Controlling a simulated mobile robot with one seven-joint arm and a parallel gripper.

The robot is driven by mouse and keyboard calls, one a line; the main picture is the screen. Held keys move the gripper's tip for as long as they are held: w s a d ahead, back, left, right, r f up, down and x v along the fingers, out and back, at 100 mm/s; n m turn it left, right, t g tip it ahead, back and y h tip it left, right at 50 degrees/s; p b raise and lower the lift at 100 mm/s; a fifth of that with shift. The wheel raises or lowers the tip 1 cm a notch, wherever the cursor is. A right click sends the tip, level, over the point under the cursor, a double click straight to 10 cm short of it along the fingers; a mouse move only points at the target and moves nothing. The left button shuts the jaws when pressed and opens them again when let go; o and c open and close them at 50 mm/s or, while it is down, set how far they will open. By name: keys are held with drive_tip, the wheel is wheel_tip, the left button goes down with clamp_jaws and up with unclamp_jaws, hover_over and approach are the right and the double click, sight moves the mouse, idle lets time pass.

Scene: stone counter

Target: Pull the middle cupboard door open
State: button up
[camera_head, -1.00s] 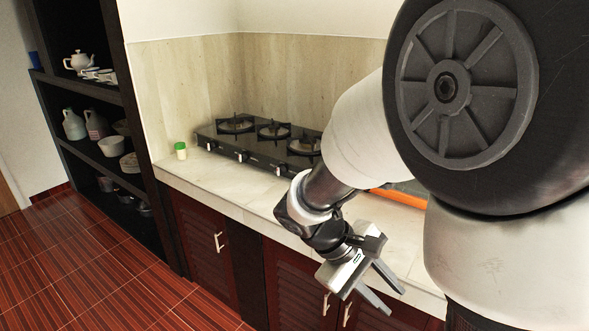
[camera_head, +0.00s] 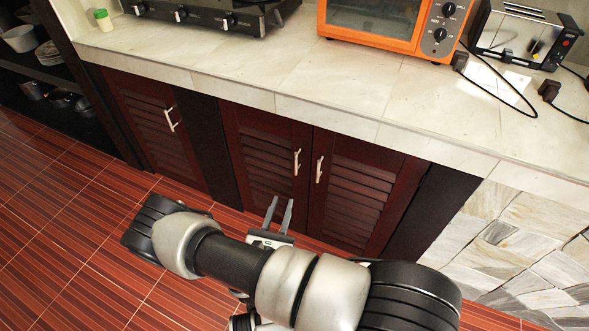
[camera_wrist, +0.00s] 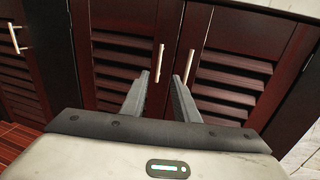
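The middle cupboard door (camera_head: 262,150) is dark red-brown and slatted, and it is closed. Its pale vertical bar handle (camera_head: 297,162) is near the door's right edge. My gripper (camera_head: 280,203) is open and empty, its two fingers pointing toward the cupboard front. In the head view the fingertips appear below and left of that handle. In the wrist view the handle (camera_wrist: 161,63) shows beyond and between the fingertips (camera_wrist: 160,77), with no contact visible.
The closed right door (camera_head: 365,190) has its own handle (camera_head: 320,169) close beside the middle one. The closed left door (camera_head: 150,120) lies past a dark panel. The stone counter (camera_head: 330,90) overhangs the doors and bears an orange oven (camera_head: 385,45). Tiled floor (camera_head: 60,220) is clear.

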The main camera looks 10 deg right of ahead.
sight(296, 162)
drive_tip(key=b+x, duration=0.2)
drive_tip(key=x, duration=1.5)
drive_tip(key=shift+w+d+f+b, duration=0.1)
drive_tip(key=shift+w+b, duration=0.05)
drive_tip(key=shift+b, duration=0.15)
clamp_jaws()
